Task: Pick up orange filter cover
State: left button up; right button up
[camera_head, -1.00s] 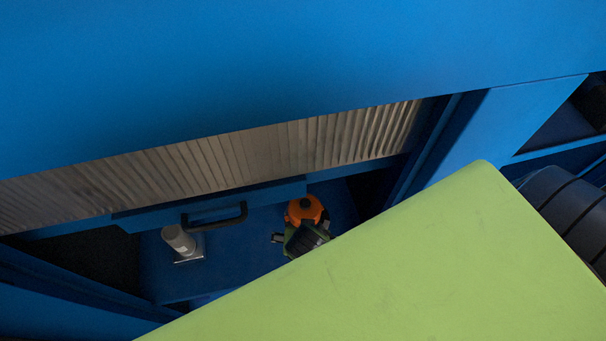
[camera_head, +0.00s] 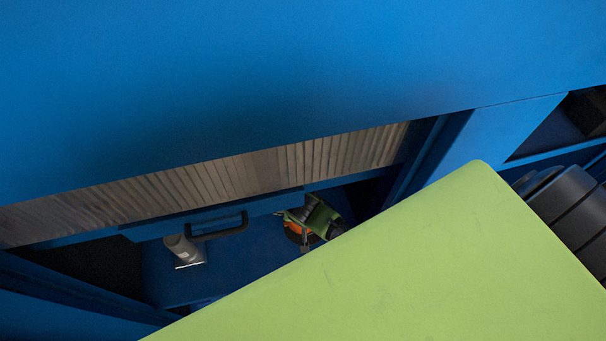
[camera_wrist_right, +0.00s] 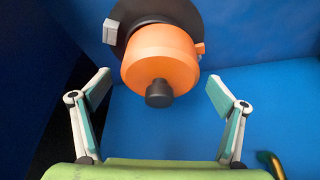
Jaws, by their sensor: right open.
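The orange filter cover (camera_wrist_right: 160,58) is a round orange cap with a black knob (camera_wrist_right: 159,93) on a dark round base. In the right wrist view it lies ahead of my right gripper (camera_wrist_right: 158,82), between the line of its two spread fingers. The fingers are open, with a gap on both sides of the cover. In the head view my right gripper (camera_head: 321,214) is over the blue recess and hides much of the cover (camera_head: 297,229). My left gripper is not in view.
A grey cylinder on a square foot (camera_head: 183,250) stands left of the cover. A dark bar handle (camera_head: 221,229) on a blue panel is close above it. A pleated metal strip (camera_head: 250,174) and blue walls border the recess. A brass curved piece (camera_wrist_right: 270,162) shows lower right.

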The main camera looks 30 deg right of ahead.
jog(key=shift+f, duration=0.2)
jog(key=c, duration=1.1)
jog(key=shift+w+r, duration=0.1)
jog(key=shift+r, duration=0.7)
jog(key=shift+b+v, duration=0.65)
jog(key=shift+v, duration=0.25)
jog(key=s+a+b, duration=0.2)
jog(key=s+a, duration=0.2)
jog(key=s, duration=0.3)
jog(key=s+a+b, duration=0.2)
jog(key=s+a, duration=0.2)
jog(key=s, duration=0.4)
jog(key=shift+s+r, duration=0.15)
jog(key=shift+s, duration=0.1)
jog(key=shift+w, duration=0.1)
